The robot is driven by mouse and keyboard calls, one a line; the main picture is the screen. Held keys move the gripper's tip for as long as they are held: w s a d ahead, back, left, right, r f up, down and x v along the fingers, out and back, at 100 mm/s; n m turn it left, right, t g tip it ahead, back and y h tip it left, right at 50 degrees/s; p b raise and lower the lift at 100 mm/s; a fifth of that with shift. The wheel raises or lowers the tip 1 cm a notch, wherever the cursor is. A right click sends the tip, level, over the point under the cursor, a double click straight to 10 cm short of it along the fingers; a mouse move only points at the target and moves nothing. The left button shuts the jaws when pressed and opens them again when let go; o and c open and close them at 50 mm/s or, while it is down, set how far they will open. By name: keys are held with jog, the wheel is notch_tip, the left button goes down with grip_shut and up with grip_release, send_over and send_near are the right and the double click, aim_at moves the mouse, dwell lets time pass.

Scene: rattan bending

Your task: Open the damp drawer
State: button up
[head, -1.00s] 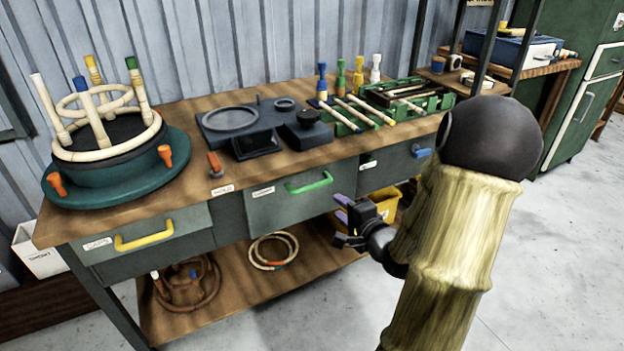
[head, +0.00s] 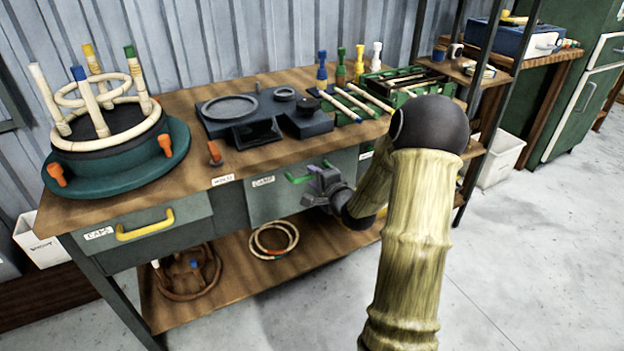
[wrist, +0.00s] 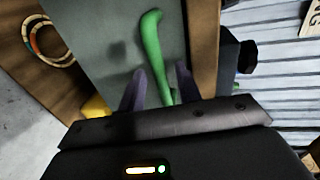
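A grey-green drawer (head: 262,204) with a green bar handle (head: 297,180) is in the middle of the bench front and looks shut. Its small label (head: 263,182) is too blurred to read surely. My gripper (head: 308,176) is at this handle and hides its right part in the head view. In the wrist view, the green handle (wrist: 151,42) runs down between the two purple fingers of my gripper (wrist: 159,88). The fingers are apart, one on each side of the handle, with a gap visible beside it.
A drawer with a yellow handle (head: 145,225), labelled CAPS, is at the left. The bench top (head: 190,185) holds a teal turntable (head: 120,185), a dark jig (head: 240,125) and green trays of rods. A lower shelf (head: 240,275) carries rattan rings. Floor in front is clear.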

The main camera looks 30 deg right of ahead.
jog(key=shift+x, duration=1)
jog(key=shift+s, duration=0.1)
grip_shut()
jog(key=shift+d, duration=0.1)
